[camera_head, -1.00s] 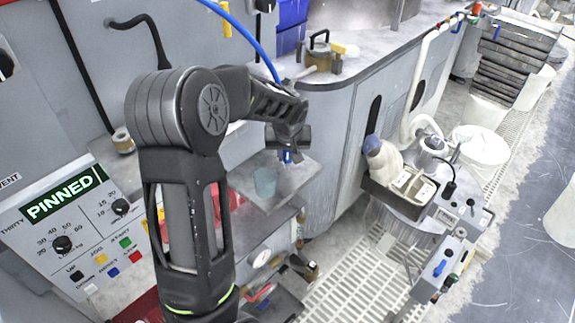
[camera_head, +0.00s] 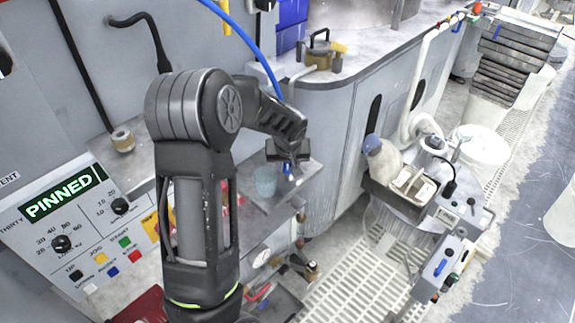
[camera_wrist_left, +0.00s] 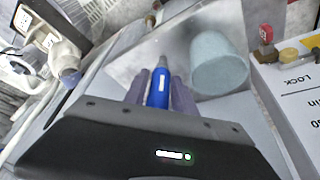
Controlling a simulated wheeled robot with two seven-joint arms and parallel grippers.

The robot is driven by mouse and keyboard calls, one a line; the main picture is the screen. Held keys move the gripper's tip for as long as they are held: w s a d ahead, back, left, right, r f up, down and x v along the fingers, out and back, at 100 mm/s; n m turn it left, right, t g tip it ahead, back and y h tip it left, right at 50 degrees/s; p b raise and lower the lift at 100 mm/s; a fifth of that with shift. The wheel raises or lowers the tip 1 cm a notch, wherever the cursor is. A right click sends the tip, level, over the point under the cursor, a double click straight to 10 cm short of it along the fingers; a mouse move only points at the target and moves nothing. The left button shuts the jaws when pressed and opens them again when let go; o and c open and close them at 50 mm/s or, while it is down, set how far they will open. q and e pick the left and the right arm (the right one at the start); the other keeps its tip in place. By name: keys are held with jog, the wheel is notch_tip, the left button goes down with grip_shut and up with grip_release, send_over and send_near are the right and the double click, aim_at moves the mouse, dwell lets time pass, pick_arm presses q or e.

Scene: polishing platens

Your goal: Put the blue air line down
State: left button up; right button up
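The blue air line (camera_head: 262,55) hangs as a hose from the top of the head view and passes behind my left arm. Its blue end piece shows in the left wrist view (camera_wrist_left: 158,88), with a metal tip pointing away. My left gripper (camera_head: 288,167) has a finger on each side of this blue piece, close against it. In the head view the gripper is just above a grey shelf (camera_head: 305,178), right of a pale teal cup (camera_head: 265,182). Whether the tip touches the shelf is unclear. My right gripper is not in view.
The cup (camera_wrist_left: 218,62) stands close beside the gripper. A control panel (camera_head: 90,225) reading PINNED is at the left. A machine stand with a tray (camera_head: 410,195) is to the right.

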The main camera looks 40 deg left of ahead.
pick_arm(q)
jog(key=shift+o, duration=1.3)
jog(key=shift+r, duration=0.1)
jog(key=shift+r+p, duration=0.15)
jog(key=shift+p, duration=0.15)
jog(key=shift+d+r, duration=0.1)
jog(key=shift+r, duration=0.15)
jog(key=v, duration=1.1)
jog(key=shift+r+b, duration=0.15)
jog(key=shift+b, duration=0.15)
